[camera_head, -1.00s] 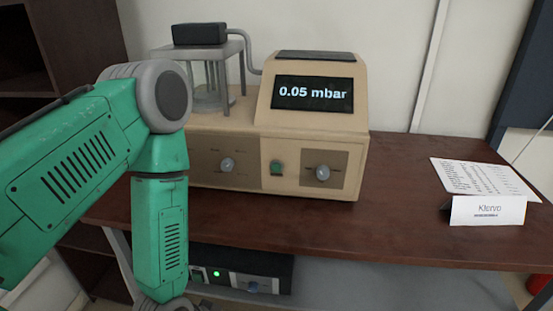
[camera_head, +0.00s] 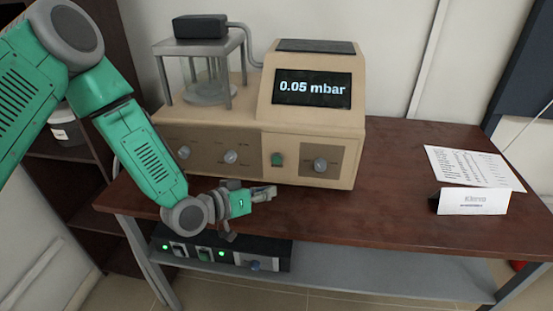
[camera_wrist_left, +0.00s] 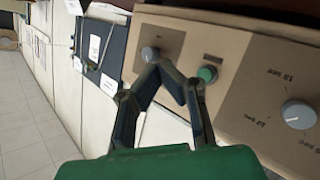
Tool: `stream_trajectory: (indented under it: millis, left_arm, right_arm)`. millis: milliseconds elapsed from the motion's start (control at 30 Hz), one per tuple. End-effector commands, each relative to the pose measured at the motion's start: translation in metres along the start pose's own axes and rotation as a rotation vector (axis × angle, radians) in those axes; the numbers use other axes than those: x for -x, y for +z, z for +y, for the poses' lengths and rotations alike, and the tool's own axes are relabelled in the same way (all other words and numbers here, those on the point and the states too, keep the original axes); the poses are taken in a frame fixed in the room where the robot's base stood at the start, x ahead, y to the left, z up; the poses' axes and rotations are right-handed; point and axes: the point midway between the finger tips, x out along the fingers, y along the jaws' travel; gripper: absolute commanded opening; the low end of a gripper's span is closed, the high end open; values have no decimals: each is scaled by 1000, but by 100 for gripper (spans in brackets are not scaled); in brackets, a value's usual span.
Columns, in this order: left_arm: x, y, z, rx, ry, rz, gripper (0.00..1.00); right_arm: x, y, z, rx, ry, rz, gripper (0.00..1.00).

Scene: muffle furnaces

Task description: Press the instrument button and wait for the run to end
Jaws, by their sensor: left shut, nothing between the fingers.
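The beige instrument (camera_head: 240,128) stands on the brown table, and its dark screen (camera_head: 312,89) reads "0.05 mbar". A green button (camera_head: 277,159) sits on its front panel between two grey knobs. The button also shows in the left wrist view (camera_wrist_left: 207,74), near the fingertips. My left gripper (camera_head: 270,192) is shut and empty, in front of and below the front panel in the head view. In the left wrist view, its dark fingers (camera_wrist_left: 172,80) converge near the button and a knob (camera_wrist_left: 150,54). Contact with the button cannot be told. My right gripper is not in view.
A glass chamber on a metal stand (camera_head: 207,70) tops the instrument's left side. A black box with green lights (camera_head: 220,253) sits on the shelf below. A printed sheet (camera_head: 470,167) and a name card (camera_head: 474,202) lie right. The table's (camera_head: 390,215) middle right is clear.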

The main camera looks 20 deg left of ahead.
Motion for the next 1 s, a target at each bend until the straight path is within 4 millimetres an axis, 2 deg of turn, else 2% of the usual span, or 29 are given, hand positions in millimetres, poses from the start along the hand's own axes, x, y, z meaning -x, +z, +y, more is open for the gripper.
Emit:
stream_trajectory:
  millis: [333, 800, 1000]
  left_arm:
    - [-5, -3, -4, -1, -1, 1, 0]
    - [-48, -33, -36, -2, -2, 1, 0]
    - [-59, -41, -43, -1, -1, -2, 0]
  right_arm:
    - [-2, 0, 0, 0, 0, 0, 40]
    - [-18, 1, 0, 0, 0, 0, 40]
    - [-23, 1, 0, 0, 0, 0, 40]
